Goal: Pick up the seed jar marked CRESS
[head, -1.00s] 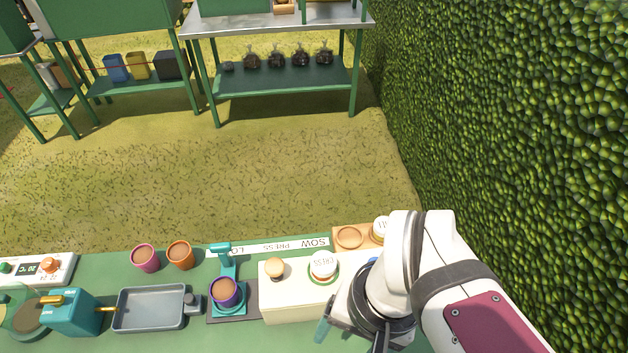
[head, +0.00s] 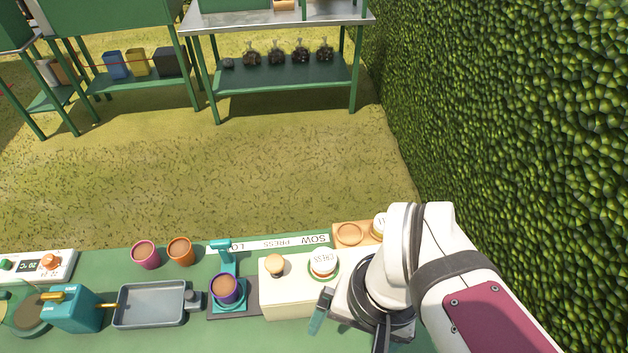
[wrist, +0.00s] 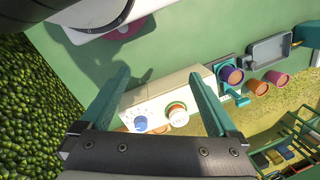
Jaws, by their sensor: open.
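The seed jar marked CRESS (head: 323,262) has a white lettered lid and stands upright in a green-rimmed round spot on the cream box. It also shows in the wrist view (wrist: 179,116), between my finger lines and beyond the tips. My gripper (wrist: 160,82) is open and empty, with teal fingers spread apart. In the head view one teal finger (head: 320,311) shows below and apart from the jar; the arm hides the other. A second white-lidded jar (head: 380,228) is partly hidden by my arm.
A teal press holding a purple pot (head: 225,289), a grey tray (head: 150,305) and two pots (head: 180,251) stand further left. A hedge (head: 510,120) rises at right.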

